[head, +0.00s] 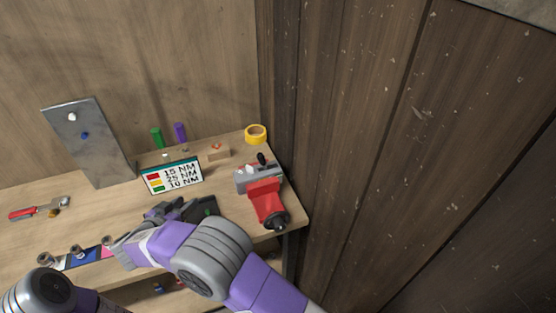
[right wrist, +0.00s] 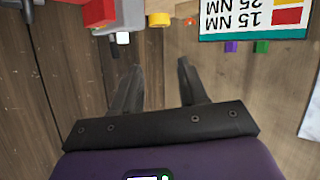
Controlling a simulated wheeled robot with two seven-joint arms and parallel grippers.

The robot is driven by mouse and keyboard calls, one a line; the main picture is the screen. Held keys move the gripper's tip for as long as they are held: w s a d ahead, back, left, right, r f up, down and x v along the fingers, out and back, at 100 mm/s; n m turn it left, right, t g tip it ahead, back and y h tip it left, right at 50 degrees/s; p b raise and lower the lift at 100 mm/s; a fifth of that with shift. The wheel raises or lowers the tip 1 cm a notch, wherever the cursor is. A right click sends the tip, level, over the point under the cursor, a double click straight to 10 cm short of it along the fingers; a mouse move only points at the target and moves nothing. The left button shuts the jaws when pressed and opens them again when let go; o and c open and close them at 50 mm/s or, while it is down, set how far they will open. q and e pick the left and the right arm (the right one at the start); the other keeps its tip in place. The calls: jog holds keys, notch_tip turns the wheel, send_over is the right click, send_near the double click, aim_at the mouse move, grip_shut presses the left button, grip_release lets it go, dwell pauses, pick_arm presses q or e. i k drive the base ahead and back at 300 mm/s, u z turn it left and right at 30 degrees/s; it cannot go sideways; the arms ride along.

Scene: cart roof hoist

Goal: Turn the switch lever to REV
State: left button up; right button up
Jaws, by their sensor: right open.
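No switch lever or REV marking can be made out in either view. A red and grey vise-like device (head: 266,198) with a black knob stands at the bench's right end. Part of a red and grey thing (right wrist: 100,14), seemingly the same device, shows at the top of the right wrist view. My right gripper (head: 165,208) is over the bench, left of this device and apart from it. In the right wrist view its two dark fingers (right wrist: 158,75) are spread with nothing between them. My left gripper is not in view; only a left arm link shows at lower left.
Yellow tape (head: 256,133), a grey upright plate (head: 88,140) and a red-handled tool (head: 38,208) are on the workbench (head: 110,215). A wooden wall (head: 350,150) closes the right side.

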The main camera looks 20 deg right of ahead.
aim_at(259, 156)
jog(key=z, duration=0.3)
jog(key=i, duration=0.35)
jog(key=z, duration=0.4)
